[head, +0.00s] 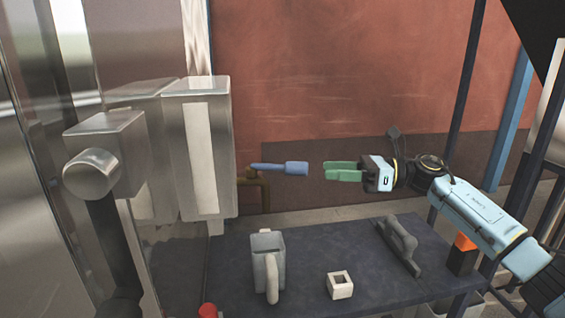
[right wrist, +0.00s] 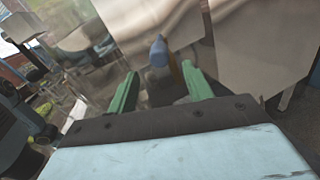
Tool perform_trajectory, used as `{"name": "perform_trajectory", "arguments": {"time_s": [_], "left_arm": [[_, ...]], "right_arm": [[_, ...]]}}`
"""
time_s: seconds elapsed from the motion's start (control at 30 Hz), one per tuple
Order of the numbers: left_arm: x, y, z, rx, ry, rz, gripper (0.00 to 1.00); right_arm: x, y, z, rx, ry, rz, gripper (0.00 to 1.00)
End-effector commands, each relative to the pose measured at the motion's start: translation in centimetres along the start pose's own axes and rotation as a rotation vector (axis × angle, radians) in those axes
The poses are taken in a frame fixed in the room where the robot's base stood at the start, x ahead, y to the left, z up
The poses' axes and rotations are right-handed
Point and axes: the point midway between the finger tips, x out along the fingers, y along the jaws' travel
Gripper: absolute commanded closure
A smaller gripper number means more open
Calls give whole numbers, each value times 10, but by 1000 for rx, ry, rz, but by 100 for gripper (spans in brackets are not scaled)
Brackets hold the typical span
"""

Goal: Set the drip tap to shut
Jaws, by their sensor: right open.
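The drip tap (head: 282,168) has a blue lever and a brass-coloured pipe (head: 263,193). It sits right of the pale metal box on the machine in the head view, with its lever lying about level and pointing right. In the right wrist view the blue lever (right wrist: 158,53) shows ahead, between the green fingers. My right gripper (head: 330,171) is open and empty, just right of the lever's end, with a small gap between them. In the right wrist view its fingertips (right wrist: 160,82) stand apart. My left gripper is not in view.
Below is a dark shelf (head: 320,235) with a grey jug (head: 266,262), a small white square block (head: 340,285) and a grey handled tool (head: 400,243). A shiny metal machine (head: 105,150) fills the left. The space before the red wall (head: 350,70) is clear.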

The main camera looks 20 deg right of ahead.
Motion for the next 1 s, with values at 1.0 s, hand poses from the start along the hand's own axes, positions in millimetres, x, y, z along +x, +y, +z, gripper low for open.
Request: {"name": "perform_trajectory", "arguments": {"time_s": [1.0], "left_arm": [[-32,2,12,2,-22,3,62]], "right_arm": [[111,0,1,1,-2,1,55]]}}
